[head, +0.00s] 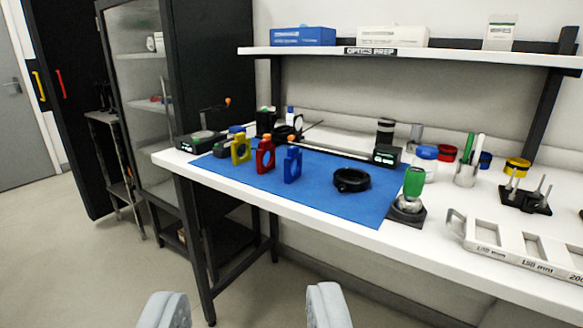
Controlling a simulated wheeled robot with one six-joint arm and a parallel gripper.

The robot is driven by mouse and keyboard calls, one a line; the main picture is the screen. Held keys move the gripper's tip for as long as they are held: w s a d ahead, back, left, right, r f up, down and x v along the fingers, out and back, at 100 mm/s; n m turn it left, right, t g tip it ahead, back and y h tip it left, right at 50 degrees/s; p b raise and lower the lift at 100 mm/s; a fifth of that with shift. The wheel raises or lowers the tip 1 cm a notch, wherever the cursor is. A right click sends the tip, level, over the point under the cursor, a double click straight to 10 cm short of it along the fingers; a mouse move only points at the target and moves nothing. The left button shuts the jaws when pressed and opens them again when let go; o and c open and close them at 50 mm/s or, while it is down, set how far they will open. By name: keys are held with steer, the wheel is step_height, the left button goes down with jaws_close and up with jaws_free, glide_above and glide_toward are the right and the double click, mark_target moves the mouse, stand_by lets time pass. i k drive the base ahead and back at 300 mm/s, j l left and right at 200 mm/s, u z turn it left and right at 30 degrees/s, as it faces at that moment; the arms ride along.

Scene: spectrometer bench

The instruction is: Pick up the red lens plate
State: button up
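The red lens plate (265,166) stands upright on the blue mat (327,203) on the white bench. It has a round opening and sits between a yellow lens plate (241,158) on its left and a blue lens plate (292,178) on its right. My gripper (245,312) shows as two grey fingertips at the bottom edge of the head view. The fingers are wide apart with nothing between them. They are in front of the bench, well short of the red plate.
A black ring (352,180) lies on the mat to the right. A green-topped device (412,188) stands near the bench's front edge. A long white slotted bar (520,252) lies at the right. A shelf (400,53) hangs above the bench. Open floor (95,270) lies to the left.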

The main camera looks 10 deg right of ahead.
mark_target(265, 155)
steer(key=i+j, duration=0.1)
steer(key=i, duration=0.45)
steer(key=i+j+z, duration=0.1)
steer(key=i, duration=0.45)
